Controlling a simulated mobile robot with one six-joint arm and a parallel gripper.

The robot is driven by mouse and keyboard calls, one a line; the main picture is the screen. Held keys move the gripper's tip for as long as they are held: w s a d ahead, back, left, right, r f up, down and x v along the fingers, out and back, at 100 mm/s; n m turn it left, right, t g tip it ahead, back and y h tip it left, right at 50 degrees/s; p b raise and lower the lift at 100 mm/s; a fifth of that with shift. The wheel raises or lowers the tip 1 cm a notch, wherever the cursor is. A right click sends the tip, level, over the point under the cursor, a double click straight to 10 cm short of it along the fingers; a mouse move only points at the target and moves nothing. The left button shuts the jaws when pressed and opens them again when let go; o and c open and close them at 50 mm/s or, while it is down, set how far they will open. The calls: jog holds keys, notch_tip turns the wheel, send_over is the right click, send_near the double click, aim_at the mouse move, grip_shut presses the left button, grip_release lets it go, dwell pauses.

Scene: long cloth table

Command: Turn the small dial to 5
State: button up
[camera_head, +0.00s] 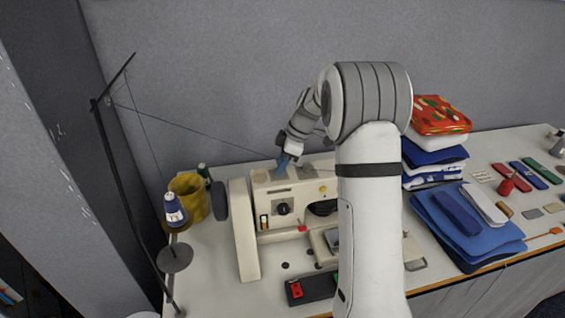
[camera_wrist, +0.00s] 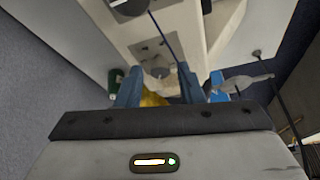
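The cream sewing machine (camera_head: 243,230) stands on the table. My gripper (camera_head: 283,163) is above the top of its left end. In the wrist view, a small round pale dial (camera_wrist: 158,68) on a grey plate (camera_wrist: 150,48) lies between and just beyond the tips of my blue fingers (camera_wrist: 159,80). The fingers are apart with nothing held; whether either touches the dial, I cannot tell. The dial's markings are too small to read. On the machine's front are a larger black dial (camera_head: 284,209) and a small yellow knob (camera_head: 322,189).
A dark thread stand (camera_head: 125,190) with a taut thread, a blue-and-white cone (camera_head: 175,209) and a mustard container (camera_head: 187,196) are left of the machine. A green bottle (camera_head: 204,174) stands behind. Folded cloths (camera_head: 465,222) lie right. A dark pedal-like box (camera_head: 311,289) is in front.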

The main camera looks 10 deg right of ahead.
jog(key=shift+d, duration=0.1)
grip_shut()
jog(key=shift+m+b, duration=0.3)
jog(key=shift+b, duration=0.15)
